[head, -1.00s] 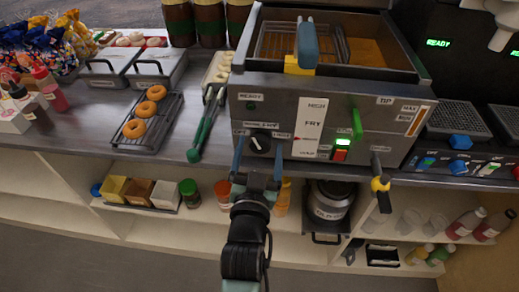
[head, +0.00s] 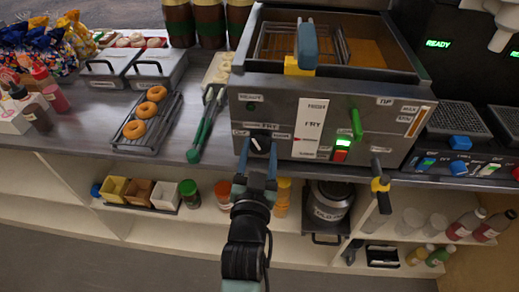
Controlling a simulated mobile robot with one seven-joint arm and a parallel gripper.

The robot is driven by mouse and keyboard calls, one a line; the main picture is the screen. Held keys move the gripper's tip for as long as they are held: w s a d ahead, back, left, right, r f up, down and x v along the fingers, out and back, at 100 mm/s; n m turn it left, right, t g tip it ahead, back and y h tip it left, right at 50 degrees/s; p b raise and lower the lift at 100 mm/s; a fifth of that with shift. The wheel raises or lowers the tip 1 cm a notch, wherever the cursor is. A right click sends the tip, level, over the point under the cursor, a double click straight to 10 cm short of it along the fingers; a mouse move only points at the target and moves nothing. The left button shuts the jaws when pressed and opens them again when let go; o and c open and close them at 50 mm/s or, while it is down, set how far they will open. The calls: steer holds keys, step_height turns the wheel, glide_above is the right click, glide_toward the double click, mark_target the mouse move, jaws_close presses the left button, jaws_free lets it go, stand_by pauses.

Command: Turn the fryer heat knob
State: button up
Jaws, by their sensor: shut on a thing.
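The fryer (head: 330,110) is a steel box on the counter with a label-covered front. Its heat knob (head: 260,143) is a round black dial with a white pointer mark, low on the left of the front. My gripper (head: 257,156) reaches up from below, its two blue fingers on either side of the knob. The fingers are shut on the knob, and they hide part of its sides. The mark points up and to the left.
A green lever (head: 356,124) and a lit green lamp (head: 343,142) are right of the knob. A yellow-collared black handle (head: 380,184) juts out further right. Green-handled tongs (head: 203,130) and a rack of doughnuts (head: 128,144) lie left. Open shelves run below the counter.

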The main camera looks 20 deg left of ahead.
steer(key=n+p, duration=0.1)
steer(key=n, duration=0.3)
steer(key=shift+r+n+p, duration=0.1)
steer(key=shift+n+p, duration=0.25)
steer(key=shift+n, duration=0.05)
steer(key=shift+a+n+p, duration=0.1)
steer(key=shift+n+p, duration=0.5)
steer(key=shift+n, duration=1.3)
steer(key=o, duration=1.4)
steer(key=shift+c, duration=0.2)
steer(key=shift+s, duration=0.15)
steer(key=v, duration=1.2)
steer(key=shift+s, duration=0.4)
